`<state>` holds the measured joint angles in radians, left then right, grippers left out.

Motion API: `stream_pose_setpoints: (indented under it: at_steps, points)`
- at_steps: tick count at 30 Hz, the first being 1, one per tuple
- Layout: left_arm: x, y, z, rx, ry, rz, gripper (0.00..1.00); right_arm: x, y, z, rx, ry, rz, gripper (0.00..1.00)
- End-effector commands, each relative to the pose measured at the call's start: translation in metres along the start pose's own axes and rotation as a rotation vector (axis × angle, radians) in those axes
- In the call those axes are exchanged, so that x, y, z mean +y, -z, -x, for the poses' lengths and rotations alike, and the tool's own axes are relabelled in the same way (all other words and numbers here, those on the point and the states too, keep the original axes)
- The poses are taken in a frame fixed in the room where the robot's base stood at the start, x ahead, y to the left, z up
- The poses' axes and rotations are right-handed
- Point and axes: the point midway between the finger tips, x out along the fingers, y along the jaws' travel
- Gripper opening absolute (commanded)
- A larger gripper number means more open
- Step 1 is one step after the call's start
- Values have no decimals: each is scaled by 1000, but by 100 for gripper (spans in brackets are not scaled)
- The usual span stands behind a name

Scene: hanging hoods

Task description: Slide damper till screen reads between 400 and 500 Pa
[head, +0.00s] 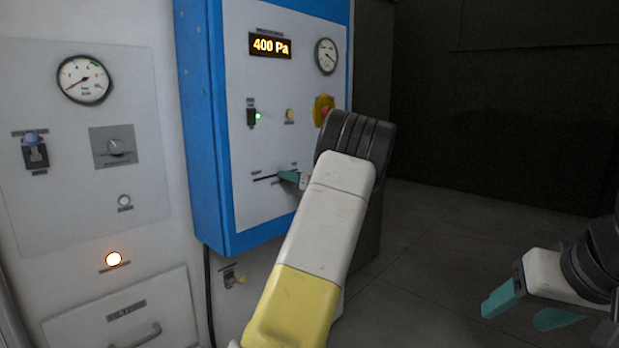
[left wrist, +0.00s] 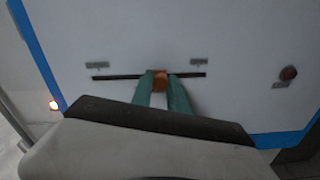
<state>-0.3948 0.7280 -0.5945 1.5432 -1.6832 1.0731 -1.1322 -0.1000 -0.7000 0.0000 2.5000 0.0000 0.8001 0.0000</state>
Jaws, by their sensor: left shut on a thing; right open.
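The screen (head: 270,46) at the top of the blue-edged panel reads 400 Pa in orange digits. The damper slider is a horizontal dark slot (head: 265,178) low on the panel. In the left wrist view its orange-brown knob (left wrist: 161,82) stands in the slot (left wrist: 115,77), right of the slot's middle. My left gripper (head: 290,177) is at the slot, and its teal fingers (left wrist: 162,90) are shut on the knob. In the head view the knob and the slot's right part are hidden by my left gripper and arm. My right gripper (head: 522,308) is open and empty at the lower right, away from the panel.
A red and yellow emergency button (head: 323,110) is close above my left wrist. A round gauge (head: 326,56), a green-lit switch (head: 252,116) and a small yellow button (head: 290,116) are also on the panel. The floor (head: 440,240) at right looks clear.

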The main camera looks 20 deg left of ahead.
Motion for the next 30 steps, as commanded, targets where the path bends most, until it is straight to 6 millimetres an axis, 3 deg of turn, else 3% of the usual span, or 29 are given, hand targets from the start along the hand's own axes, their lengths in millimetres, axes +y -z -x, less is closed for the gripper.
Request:
stream_pose_setpoints:
  at_steps: [1,2,5,16,30]
  points:
    - [0,0,0,1,0,1,0,0,0,0,0,0,0,60]
    - [0,0,0,1,0,1,26,0,0,0,0,0,0,60]
    - [0,0,0,0,0,1,43,0,0,0,0,0,0,60]
    - [0,0,6,0,1,1,43,0,0,0,0,0,0,60]
    - [0,0,73,0,1,1,43,0,0,0,0,0,0,60]
